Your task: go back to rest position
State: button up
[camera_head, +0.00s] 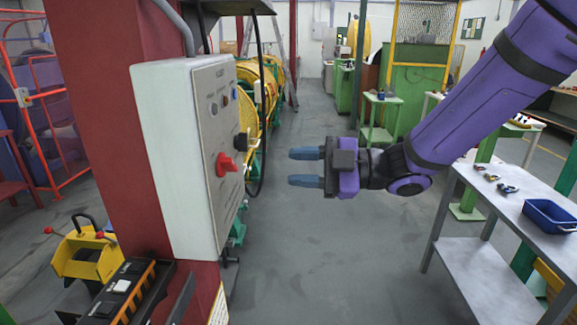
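My gripper (305,167) is in the middle of the head view, at the end of my purple arm that reaches in from the upper right. Its two blue-grey fingers point left and are spread apart, with nothing between them. The fingertips are to the right of a grey control box (190,150) on a red column, with a visible gap in the picture. The box carries a red rotary switch (226,164), a black knob (241,141) and small buttons. The switch is a little left of the fingers, at about their height.
The red column (95,90) stands close at left. A grey table (475,195) with tools and a blue bin (550,215) stands at right, under my arm. Yellow machinery (265,85) lies behind the box. A green stand (380,115) is farther back. The middle floor is clear.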

jog(key=w+d+r+m+t+h, duration=0.3)
jog(key=d+m+t+h, duration=0.4)
jog(key=d, duration=0.3)
jog(key=w+d+r+m+t+h, duration=0.2)
jog(key=d+r+m+t+h, duration=0.1)
jog(key=d+m+t+h, duration=0.55)
jog(key=s+d+m+g+h, duration=0.4)
jog(key=s+d+m+g, duration=0.25)
jog(key=s+d, duration=0.4)
jog(key=s+d+f+m+g+y, duration=0.1)
jog(key=s+m, duration=0.4)
jog(key=s, duration=0.6)
jog(key=d+f+g, duration=0.1)
jog(key=f+g, duration=0.1)
jog(key=shift+s+g, duration=0.15)
jog(key=shift+g, duration=0.25)
